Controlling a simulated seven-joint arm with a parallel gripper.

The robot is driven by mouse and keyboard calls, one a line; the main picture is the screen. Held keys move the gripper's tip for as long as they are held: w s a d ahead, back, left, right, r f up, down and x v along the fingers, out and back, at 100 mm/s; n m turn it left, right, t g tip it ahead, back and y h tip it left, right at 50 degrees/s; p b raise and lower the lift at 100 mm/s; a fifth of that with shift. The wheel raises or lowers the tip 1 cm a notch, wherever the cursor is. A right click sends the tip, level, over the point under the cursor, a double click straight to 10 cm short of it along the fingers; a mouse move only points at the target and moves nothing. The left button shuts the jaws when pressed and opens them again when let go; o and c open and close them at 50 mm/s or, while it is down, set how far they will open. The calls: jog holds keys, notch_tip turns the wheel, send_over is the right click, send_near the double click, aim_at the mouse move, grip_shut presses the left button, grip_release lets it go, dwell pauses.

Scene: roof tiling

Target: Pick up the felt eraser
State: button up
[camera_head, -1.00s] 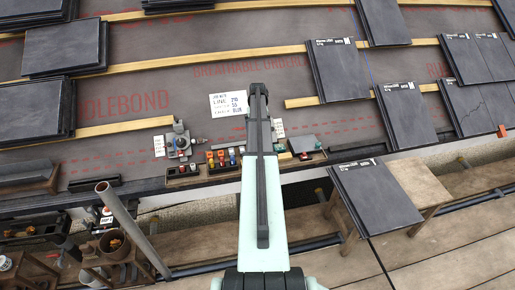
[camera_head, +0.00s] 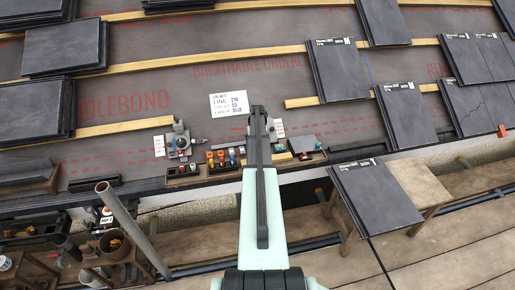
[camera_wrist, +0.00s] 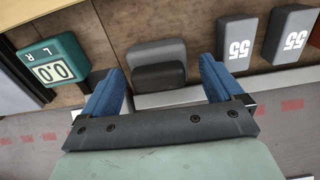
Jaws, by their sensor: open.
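The felt eraser looks to be the two-tone grey block (camera_wrist: 158,65) in the wrist view, with a lighter upper part and a darker lower part. It lies on a brown wooden surface. My gripper (camera_wrist: 162,70) has its two blue fingers apart, one on either side of the block in the picture. No contact shows, and I cannot tell how far above it the fingers are. In the head view my gripper (camera_head: 258,112) is seen from behind along the arm, and its fingers are hidden. I cannot make out the eraser there.
In the wrist view a teal counter block (camera_wrist: 52,70) stands left, and grey blocks marked 55 (camera_wrist: 245,40) stand right. In the head view a tray of coloured pieces (camera_head: 205,167) lies left of my arm. A slate stack (camera_head: 374,195) sits on a wooden stand at right.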

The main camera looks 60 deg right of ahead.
jog(key=shift+f, duration=0.35)
jog(key=shift+c, duration=0.3)
jog(key=c, duration=1)
notch_tip(320, 180, up, 10)
jog(key=shift+r, duration=0.1)
